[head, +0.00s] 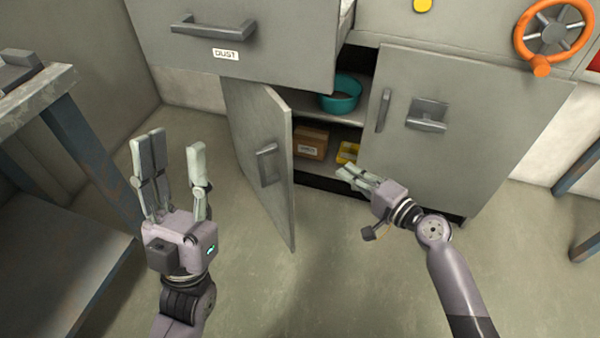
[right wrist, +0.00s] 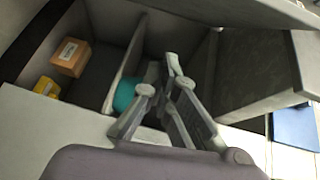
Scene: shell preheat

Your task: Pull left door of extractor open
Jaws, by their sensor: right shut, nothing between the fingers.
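The extractor is a grey metal cabinet. Its left door (head: 262,155) stands partly open, swung out toward me, with a handle (head: 267,164) on its face. The right door (head: 450,125) is closed. My left gripper (head: 174,165) is open and empty, left of the open door and apart from it. My right gripper (head: 357,177) is shut and empty, in front of the cabinet opening, right of the left door and not touching its handle. In the right wrist view, the right gripper's fingers (right wrist: 170,75) are together, in front of the cabinet interior.
Inside are a teal bowl (head: 341,93), a cardboard box (head: 311,143) and a yellow item (head: 348,152). A drawer labelled DUST (head: 235,40) juts out above the left door. A metal table (head: 40,95) stands at left. The floor before the cabinet is clear.

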